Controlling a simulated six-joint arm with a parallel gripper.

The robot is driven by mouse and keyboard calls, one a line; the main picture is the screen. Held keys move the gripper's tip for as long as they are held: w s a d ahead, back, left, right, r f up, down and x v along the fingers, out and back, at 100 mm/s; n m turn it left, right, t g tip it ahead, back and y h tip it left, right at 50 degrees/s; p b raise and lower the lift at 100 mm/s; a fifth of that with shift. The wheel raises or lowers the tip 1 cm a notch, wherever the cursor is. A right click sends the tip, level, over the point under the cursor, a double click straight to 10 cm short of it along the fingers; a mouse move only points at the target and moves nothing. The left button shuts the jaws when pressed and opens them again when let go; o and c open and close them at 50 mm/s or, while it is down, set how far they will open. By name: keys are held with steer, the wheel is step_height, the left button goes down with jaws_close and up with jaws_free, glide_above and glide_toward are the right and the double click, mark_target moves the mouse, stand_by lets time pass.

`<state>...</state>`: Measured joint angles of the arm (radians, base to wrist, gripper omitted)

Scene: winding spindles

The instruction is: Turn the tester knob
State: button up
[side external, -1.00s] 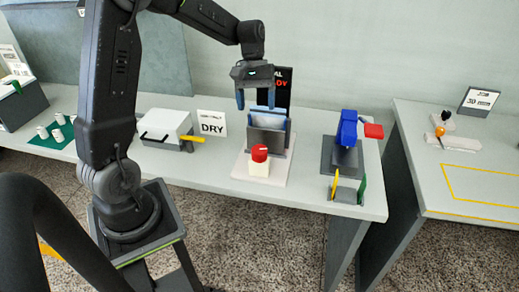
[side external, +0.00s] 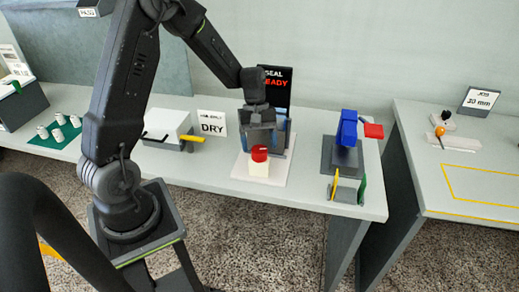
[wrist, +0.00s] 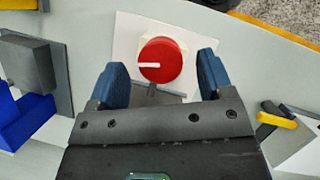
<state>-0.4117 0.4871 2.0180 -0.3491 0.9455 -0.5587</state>
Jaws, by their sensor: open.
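The tester knob (side external: 259,153) is red with a white pointer line and sits on a cream block (side external: 258,168) on a white base plate (side external: 279,172). In the wrist view the red knob (wrist: 160,60) shows from above, its white line pointing left. My gripper (wrist: 165,75) is open, with a blue finger on each side of the picture and the knob between and ahead of them. In the side view my gripper (side external: 265,145) is low, just behind the knob, in front of the tester. I cannot tell whether the fingers touch anything. The tester's sign (side external: 278,80) reads "SEAL READY".
Right of the tester stands a blue and red device (side external: 348,130) on a dark base. To the left are a white box with a yellow handle (side external: 168,128) and a "DRY" card (side external: 212,124). A second table (side external: 480,160) is at the right.

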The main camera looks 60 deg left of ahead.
steer(key=shift+x, duration=1.2)
steer(key=shift+c, duration=0.5)
steer(key=c, duration=0.8)
steer(key=m+g, duration=0.1)
steer(key=m, duration=0.2)
steer(key=shift+y, duration=0.3)
steer(key=o, duration=0.9)
